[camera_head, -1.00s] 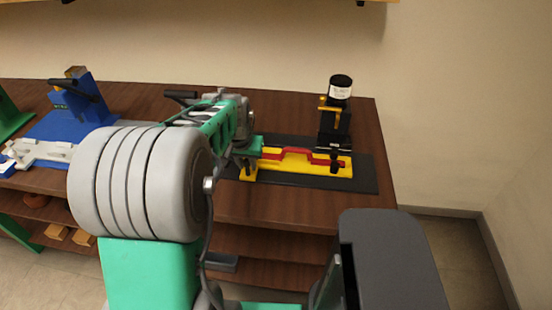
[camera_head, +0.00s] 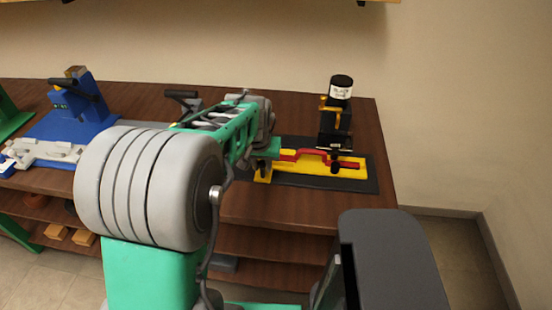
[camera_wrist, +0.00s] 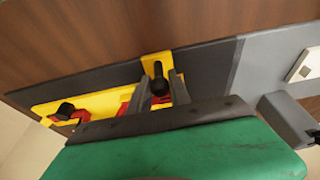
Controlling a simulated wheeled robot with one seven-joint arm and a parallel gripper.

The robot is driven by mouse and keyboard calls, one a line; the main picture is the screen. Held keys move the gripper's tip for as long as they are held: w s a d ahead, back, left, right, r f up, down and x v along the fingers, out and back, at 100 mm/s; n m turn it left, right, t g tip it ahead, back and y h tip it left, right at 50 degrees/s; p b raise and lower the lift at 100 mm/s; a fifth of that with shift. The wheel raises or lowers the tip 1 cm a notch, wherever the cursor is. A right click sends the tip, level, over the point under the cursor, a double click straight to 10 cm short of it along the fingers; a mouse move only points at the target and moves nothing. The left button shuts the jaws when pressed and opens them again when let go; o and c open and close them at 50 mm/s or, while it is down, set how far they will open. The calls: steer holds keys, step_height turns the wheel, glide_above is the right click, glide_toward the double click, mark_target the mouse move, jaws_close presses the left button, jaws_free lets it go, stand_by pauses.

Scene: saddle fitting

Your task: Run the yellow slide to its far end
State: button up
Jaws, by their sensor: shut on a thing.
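The yellow slide (camera_head: 325,179) lies flat on a black base plate (camera_head: 371,184) on the wooden bench. It carries a long red part (camera_head: 307,153). In the wrist view, a black knob (camera_wrist: 159,84) stands at one end of the yellow slide (camera_wrist: 155,62). My gripper (camera_wrist: 161,86) has a finger on each side of this knob and is shut on it. In the head view, my gripper (camera_head: 264,165) is at the slide's left end, partly hidden by my arm. The slide's right part passes in front of the foot of a black upright fixture.
A blue fixture (camera_head: 80,112) with a black handle stands at the left of the bench (camera_head: 300,112). The bench's right edge is just past the plate.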

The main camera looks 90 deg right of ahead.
steer(key=shift+s+a+f, duration=0.1)
steer(key=shift+s+a, duration=0.05)
steer(key=shift+s, duration=0.85)
steer(key=shift+s+a, duration=0.1)
steer(key=shift+s, duration=0.85)
steer(key=shift+o, duration=0.8)
steer(key=shift+s, duration=0.15)
steer(key=o, duration=0.7)
steer(key=shift+s, duration=0.15)
steer(key=shift+w, duration=0.2)
steer(key=shift+r, duration=0.5)
steer(key=shift+p+v, duration=1.75)
steer(key=shift+v, duration=0.85)
steer(key=shift+a, duration=0.1)
